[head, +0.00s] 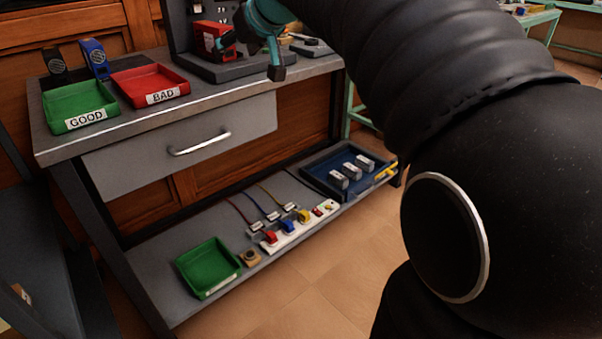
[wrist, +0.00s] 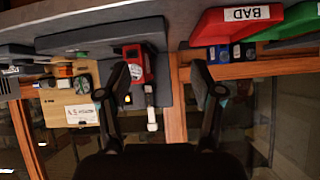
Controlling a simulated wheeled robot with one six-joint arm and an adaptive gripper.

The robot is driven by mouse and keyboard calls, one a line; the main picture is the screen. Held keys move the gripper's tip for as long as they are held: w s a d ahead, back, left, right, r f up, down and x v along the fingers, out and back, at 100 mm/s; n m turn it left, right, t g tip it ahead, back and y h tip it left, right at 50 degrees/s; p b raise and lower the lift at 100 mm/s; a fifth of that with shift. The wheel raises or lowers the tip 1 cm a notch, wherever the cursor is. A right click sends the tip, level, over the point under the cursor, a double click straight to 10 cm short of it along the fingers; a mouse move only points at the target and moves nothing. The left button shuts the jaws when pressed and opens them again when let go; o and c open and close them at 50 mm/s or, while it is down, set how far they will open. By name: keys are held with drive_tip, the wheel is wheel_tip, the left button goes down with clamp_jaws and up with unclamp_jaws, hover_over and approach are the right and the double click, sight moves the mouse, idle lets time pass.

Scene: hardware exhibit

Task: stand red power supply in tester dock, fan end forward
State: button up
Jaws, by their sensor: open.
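The red power supply (head: 208,37) stands upright on the dark grey tester dock (head: 218,71) at the back of the bench in the head view. It also shows in the wrist view (wrist: 134,62), with a pale round patch on it, partly behind one of my fingers. I cannot tell for sure which way its fan end faces. My gripper (head: 254,56) is open, its teal fingers beside the supply's right side in the head view. In the wrist view my gripper (wrist: 160,72) has its fingers wide apart with nothing held between them; the supply is at the left finger.
A green GOOD tray (head: 78,106) and a red BAD tray (head: 150,86) lie on the bench left of the dock. A black unit (head: 55,65) and a blue unit (head: 94,58) stand behind them. The lower shelf holds a green tray (head: 209,268), a power strip and a blue tray (head: 330,170).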

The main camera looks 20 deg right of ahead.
drive_tip(key=s+f+m+g+h, duration=0.1)
drive_tip(key=s+f+g, duration=0.1)
drive_tip(key=s+f, duration=1)
drive_tip(key=s+f+m+g+h, duration=0.1)
drive_tip(key=s+f+g+h, duration=0.1)
drive_tip(key=s+f, duration=1.1)
drive_tip(key=s+g, duration=0.1)
drive_tip(key=s, duration=0.5)
drive_tip(key=shift+s+m, duration=0.15)
drive_tip(key=shift+m, duration=0.15)
